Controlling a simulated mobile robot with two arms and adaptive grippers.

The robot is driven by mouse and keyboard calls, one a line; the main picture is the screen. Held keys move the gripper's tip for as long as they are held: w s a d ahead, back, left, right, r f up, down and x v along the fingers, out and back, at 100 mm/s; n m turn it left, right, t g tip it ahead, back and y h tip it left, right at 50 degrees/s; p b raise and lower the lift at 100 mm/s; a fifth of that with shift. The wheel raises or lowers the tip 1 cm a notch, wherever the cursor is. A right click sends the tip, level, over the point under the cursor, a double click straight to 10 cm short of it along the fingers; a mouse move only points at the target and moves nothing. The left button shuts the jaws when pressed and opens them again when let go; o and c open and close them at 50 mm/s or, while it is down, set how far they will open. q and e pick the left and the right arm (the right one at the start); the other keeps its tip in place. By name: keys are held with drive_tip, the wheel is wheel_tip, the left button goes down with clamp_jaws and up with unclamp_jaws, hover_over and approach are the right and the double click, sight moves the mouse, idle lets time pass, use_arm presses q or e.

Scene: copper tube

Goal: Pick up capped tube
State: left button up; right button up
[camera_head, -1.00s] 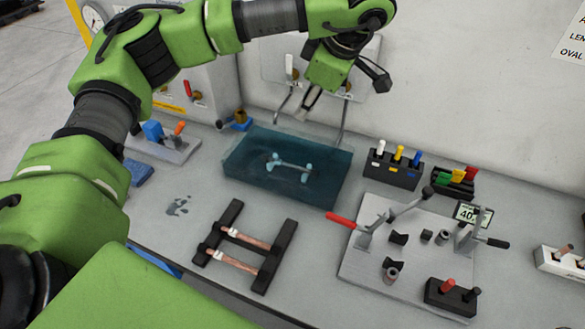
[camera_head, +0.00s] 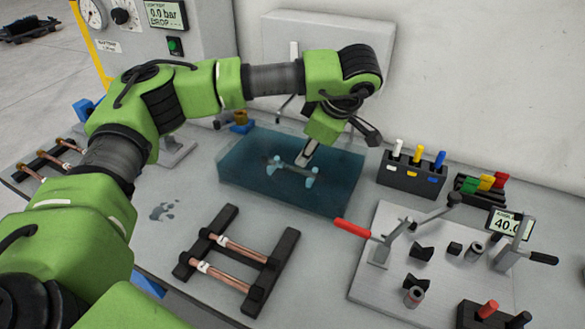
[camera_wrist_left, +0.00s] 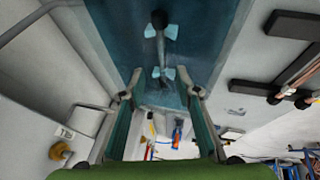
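Two copper tubes, an upper one (camera_head: 240,249) and a lower one (camera_head: 224,275), lie across a black rack (camera_head: 279,255) at front centre in the head view. Both have a pale band or fitting near the left end; I cannot tell which is capped. My left gripper (camera_head: 307,153) points down over the blue water tank (camera_head: 232,172), away from the rack. In the left wrist view its fingers (camera_wrist_left: 158,95) are apart with no tube between them. A bar with pale blue supports (camera_head: 290,170) sits in the tank. My right gripper is not in view.
Another rack with copper tubes (camera_head: 50,157) stands at far left. A grey fixture plate with a red-handled clamp (camera_head: 352,228) is at right. A block of coloured pens (camera_head: 412,178) stands behind it. A wet patch (camera_head: 162,211) marks the bench.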

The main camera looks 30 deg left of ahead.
sight(295, 168)
use_arm(q)
drive_tip(key=x, duration=0.3)
drive_tip(key=shift+a+f, duration=0.1)
drive_tip(key=shift+a+f+p, duration=0.3)
drive_tip(key=shift+f+p, duration=0.2)
drive_tip(key=shift+p, duration=0.15)
drive_tip(key=p+x, duration=0.1)
drive_tip(key=x, duration=0.2)
drive_tip(key=shift+a+f, duration=0.2)
drive_tip(key=shift+f, duration=0.4)
clamp_jaws()
